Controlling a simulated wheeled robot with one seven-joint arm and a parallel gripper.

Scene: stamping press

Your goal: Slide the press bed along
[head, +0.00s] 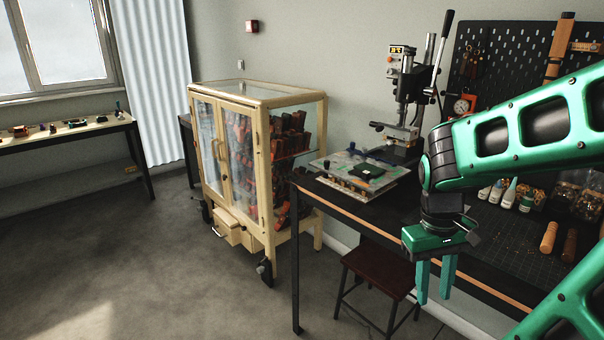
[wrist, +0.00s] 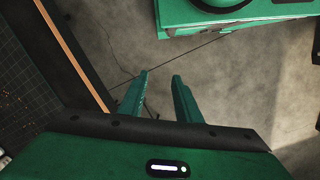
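The stamping press (head: 407,80) stands at the back of the dark workbench, with a black lever upright on its right side. The press bed, a flat plate (head: 352,180) with a dark green piece and small knobs on it, appears to lie on the bench in front of the press column. My gripper (head: 434,302) hangs pointing down in front of the bench edge, to the right of the bed and well apart from it. In the wrist view my gripper (wrist: 160,78) shows two green fingers with a gap between them and only floor beyond. The press is not in the wrist view.
A cream glass cabinet (head: 256,160) on wheels stands left of the bench. A dark stool (head: 378,272) is under the bench. Open floor lies at the front left.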

